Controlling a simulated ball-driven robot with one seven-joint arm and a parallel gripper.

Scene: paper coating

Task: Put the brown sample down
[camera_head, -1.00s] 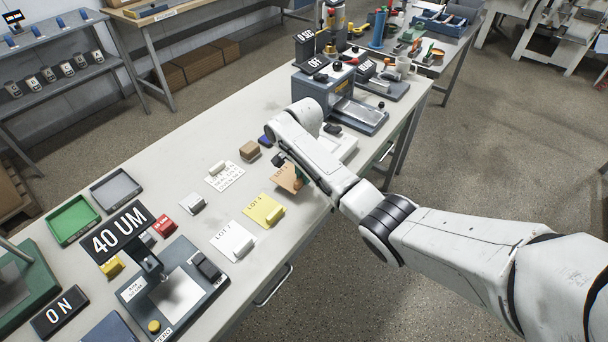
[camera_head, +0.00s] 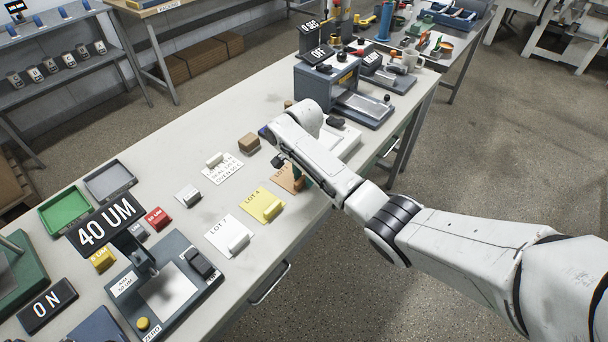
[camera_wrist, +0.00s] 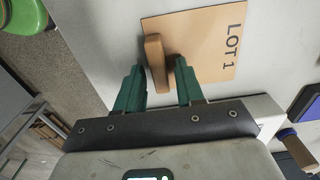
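The brown sample, a tan card marked LOT 1 (camera_wrist: 210,45) with a brown grip block (camera_wrist: 156,62), lies on the pale bench in the wrist view. My gripper (camera_wrist: 160,80) has its two green fingers on either side of the block, with narrow gaps showing, so it looks open. In the head view the sample (camera_head: 286,178) is partly hidden by my arm, at the front edge side of the bench. My gripper (camera_head: 300,180) is mostly hidden there too.
The yellow LOT 4 card (camera_head: 259,203) and white LOT 7 card (camera_head: 224,232) lie to the left along the bench (camera_head: 190,160). A grey oven-like device (camera_head: 325,93) stands further back.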

